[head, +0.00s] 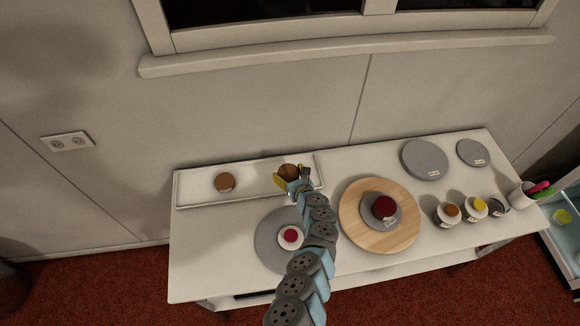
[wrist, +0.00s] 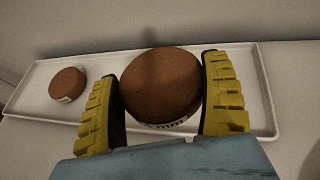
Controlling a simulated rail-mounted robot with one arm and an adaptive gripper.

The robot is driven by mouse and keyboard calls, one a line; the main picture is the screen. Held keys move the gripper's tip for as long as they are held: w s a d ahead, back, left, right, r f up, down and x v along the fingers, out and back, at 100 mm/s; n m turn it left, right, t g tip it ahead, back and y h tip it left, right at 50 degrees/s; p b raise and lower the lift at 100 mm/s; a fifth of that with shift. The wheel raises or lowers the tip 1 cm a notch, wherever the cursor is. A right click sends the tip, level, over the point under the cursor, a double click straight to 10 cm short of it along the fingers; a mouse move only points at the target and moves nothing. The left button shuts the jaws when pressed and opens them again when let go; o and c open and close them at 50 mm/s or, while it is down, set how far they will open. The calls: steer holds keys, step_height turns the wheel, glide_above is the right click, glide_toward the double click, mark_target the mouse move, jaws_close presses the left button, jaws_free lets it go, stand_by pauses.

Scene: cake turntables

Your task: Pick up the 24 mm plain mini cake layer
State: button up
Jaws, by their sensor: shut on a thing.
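A round brown cake layer (wrist: 160,85) sits between the two yellow-padded fingers of my gripper (wrist: 160,68) in the wrist view. The fingers press on its left and right sides. Its label faces me and is partly cut off, so I cannot read its size. In the head view the layer (head: 289,171) is at the right part of the white tray, with my gripper (head: 292,178) around it. I cannot tell whether it touches the tray. A second, smaller-looking brown layer (wrist: 67,83) with a label lies at the tray's left; it also shows in the head view (head: 224,181).
The white tray (head: 255,181) lies along the table's back left. A grey turntable (head: 268,246) with a dark red piece on a white disc is in front. A wooden board (head: 357,236) holds a dark red cake. Grey discs (head: 424,158), small topped discs and a cup (head: 521,194) stand right.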

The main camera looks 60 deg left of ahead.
steer(key=s+d+r+p, duration=0.3)
steer(key=s+d+p, duration=0.1)
steer(key=d+p, duration=0.3)
steer(key=shift+s+r+p, duration=0.4)
steer(key=shift+p, duration=0.6)
